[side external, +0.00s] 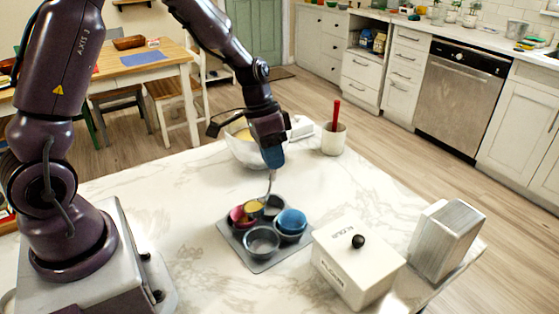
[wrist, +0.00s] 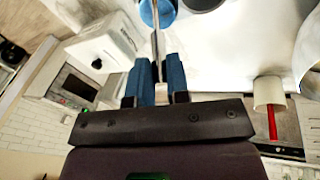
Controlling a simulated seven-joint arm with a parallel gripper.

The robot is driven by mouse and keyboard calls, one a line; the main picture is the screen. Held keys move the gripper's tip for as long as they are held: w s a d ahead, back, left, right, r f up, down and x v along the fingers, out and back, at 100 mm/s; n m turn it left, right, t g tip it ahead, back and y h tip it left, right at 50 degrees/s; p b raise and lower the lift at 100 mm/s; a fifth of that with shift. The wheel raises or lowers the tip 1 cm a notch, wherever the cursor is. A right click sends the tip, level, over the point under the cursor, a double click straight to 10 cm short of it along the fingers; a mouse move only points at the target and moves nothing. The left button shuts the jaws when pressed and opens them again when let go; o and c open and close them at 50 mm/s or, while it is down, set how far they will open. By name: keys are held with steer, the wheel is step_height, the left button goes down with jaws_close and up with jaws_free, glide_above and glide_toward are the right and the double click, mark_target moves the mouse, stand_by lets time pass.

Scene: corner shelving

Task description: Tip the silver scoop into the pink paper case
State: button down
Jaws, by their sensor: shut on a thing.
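My gripper (side external: 272,158) has blue fingertips and is shut on the thin handle of the silver scoop (side external: 271,183), above the muffin tin. In the wrist view the handle (wrist: 158,45) runs up from between the fingers (wrist: 156,82). The scoop's head is hard to make out; a yellow patch (side external: 254,206) shows low by the pink case, and I cannot tell whether it lies in the scoop or in a case. The pink paper case (side external: 237,216) sits at the left of the grey muffin tin (side external: 266,266), partly hidden.
A blue case (side external: 291,221) and an empty-looking grey cup (side external: 262,241) share the tin. A white bowl (side external: 243,151) with yellow contents stands behind. A white lidded box (side external: 350,270), a silver block (side external: 445,242) and a crock (side external: 334,141) with a red-handled utensil stand around.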

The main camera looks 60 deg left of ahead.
steer(key=s+a+f+t+h, duration=0.2)
steer(key=a+f+h, duration=0.2)
steer(key=a+h, duration=0.2)
steer(key=s+a+f+t+h, duration=0.2)
steer(key=a+f+h, duration=0.2)
steer(key=h, duration=0.6)
steer(key=shift+a+f+t, duration=0.3)
steer(key=shift+a+t, duration=0.1)
steer(key=shift+a, duration=0.95)
